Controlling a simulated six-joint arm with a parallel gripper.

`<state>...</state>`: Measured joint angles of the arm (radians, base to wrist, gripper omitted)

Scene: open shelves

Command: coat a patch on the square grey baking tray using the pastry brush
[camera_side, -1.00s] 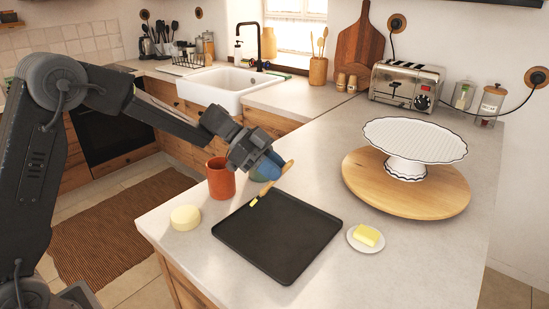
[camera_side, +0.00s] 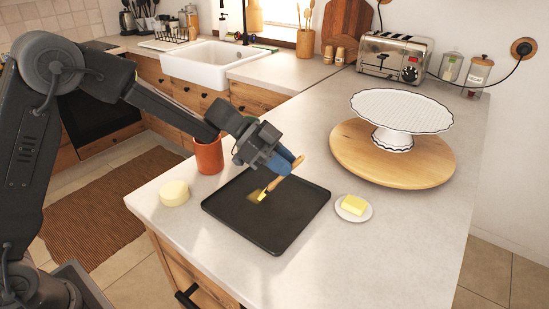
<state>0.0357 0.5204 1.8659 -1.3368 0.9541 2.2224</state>
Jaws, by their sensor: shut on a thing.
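The square dark grey baking tray (camera_side: 272,236) lies flat on the counter. My gripper (camera_side: 279,163) is above the tray's far part, shut on the pastry brush (camera_side: 284,179). The brush has a wooden handle and is tilted, with its pale yellow bristle end (camera_side: 263,196) pointing down to the left at the tray. The bristles look to be at the tray's surface, though I cannot be sure that they touch. A small yellowish patch (camera_side: 254,195) shows on the tray beside the bristles. The fingertips are partly hidden by the gripper's body.
A pale round block (camera_side: 174,193) is left of the tray. Butter (camera_side: 354,204) sits on a small plate at the right. A white cake stand (camera_side: 402,108) stands on a round wooden board (camera_side: 430,173).

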